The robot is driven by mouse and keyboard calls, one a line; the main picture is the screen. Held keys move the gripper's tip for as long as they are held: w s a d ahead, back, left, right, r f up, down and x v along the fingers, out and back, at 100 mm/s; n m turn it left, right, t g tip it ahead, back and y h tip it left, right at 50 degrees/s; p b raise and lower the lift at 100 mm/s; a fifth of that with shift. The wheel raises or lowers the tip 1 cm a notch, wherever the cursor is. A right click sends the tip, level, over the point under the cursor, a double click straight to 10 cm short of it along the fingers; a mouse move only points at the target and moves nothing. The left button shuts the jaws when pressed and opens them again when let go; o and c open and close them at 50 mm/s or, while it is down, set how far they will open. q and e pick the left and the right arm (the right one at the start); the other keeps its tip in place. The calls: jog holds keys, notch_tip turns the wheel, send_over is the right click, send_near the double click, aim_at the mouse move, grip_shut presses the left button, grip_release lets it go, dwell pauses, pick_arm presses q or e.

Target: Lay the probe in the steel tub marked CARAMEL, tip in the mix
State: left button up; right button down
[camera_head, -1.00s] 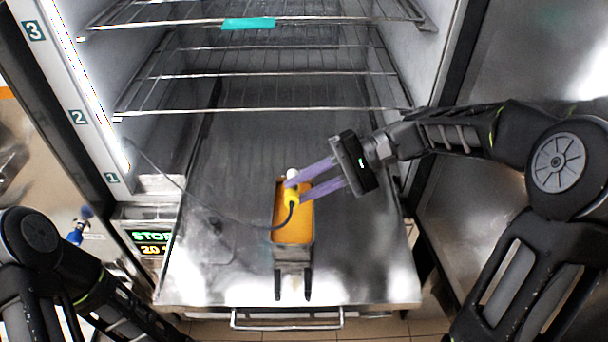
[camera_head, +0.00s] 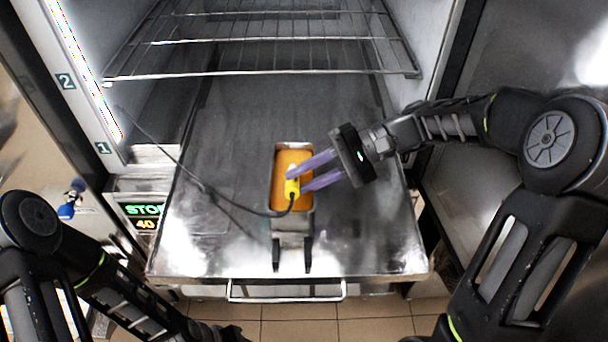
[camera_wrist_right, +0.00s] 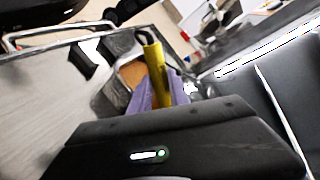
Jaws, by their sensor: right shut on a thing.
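A narrow steel tub (camera_head: 292,222) filled with orange mix (camera_head: 292,160) stands on the bare steel floor plate; I can read no marking on it. My right gripper (camera_head: 302,178) is shut on the yellow probe (camera_head: 292,188) and holds it over the tub. A dark cable runs from the probe to the left. The probe's tip is hidden, so I cannot tell whether it touches the mix. In the right wrist view the yellow probe (camera_wrist_right: 155,70) stands up between the purple fingers, beside the orange mix (camera_wrist_right: 132,73). My left arm is at lower left; its fingers are out of view.
The probe's cable (camera_head: 180,165) loops to the cabinet's left wall. A wire shelf (camera_head: 260,74) spans the cabinet behind the tub. A lit display (camera_head: 145,217) is at left. Two dark prongs (camera_head: 292,255) stick out in front of the tub.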

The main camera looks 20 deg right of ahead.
jog(key=shift+s+f, duration=0.1)
jog(key=shift+f, duration=0.1)
jog(key=c, duration=1.5)
grip_release()
jog(key=shift+f, duration=0.1)
jog(key=o, duration=0.3)
jog(key=shift+o, duration=0.3)
jog(key=shift+r, duration=0.45)
notch_tip(320, 180, up, 10)
jog(key=p, duration=0.4)
jog(key=shift+f, duration=0.15)
